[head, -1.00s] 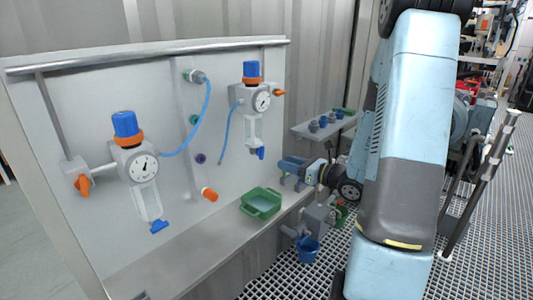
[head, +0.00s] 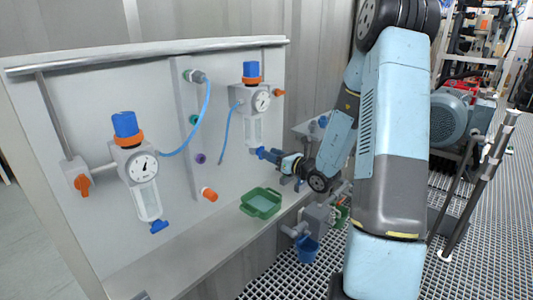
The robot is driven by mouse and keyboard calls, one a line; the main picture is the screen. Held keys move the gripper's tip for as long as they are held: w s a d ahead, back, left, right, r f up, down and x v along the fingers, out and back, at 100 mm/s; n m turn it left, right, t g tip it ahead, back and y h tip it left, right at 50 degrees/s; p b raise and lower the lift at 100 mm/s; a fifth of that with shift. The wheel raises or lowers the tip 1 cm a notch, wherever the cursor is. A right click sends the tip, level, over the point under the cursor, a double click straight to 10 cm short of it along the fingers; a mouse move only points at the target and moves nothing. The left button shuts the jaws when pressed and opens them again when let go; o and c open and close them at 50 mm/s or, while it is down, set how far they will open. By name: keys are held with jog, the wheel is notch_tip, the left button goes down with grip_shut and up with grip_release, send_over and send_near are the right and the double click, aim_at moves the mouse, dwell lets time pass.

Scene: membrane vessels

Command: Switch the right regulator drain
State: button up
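The right regulator (head: 252,98) is mounted on the upper right of the grey panel, with a blue knob on top, a round gauge and a clear bowl. Its blue drain (head: 261,151) is at the bottom of the bowl. My gripper (head: 272,156) is at the drain's right side, with its blue fingers overlapping or touching it. The fingertips are too small to tell whether they are open or shut. The left regulator (head: 141,165) has a blue drain (head: 159,227) at its bottom, away from my gripper.
A green tray (head: 281,206) sits on the panel's ledge below my gripper. A blue cup (head: 307,249) hangs past the ledge's right end. An orange fitting (head: 209,194) sticks out of the panel. A blue hose (head: 203,125) loops between the regulators.

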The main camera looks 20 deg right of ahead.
jog(key=shift+x, duration=1.45)
jog(key=shift+c, duration=0.4)
jog(key=c, duration=0.6)
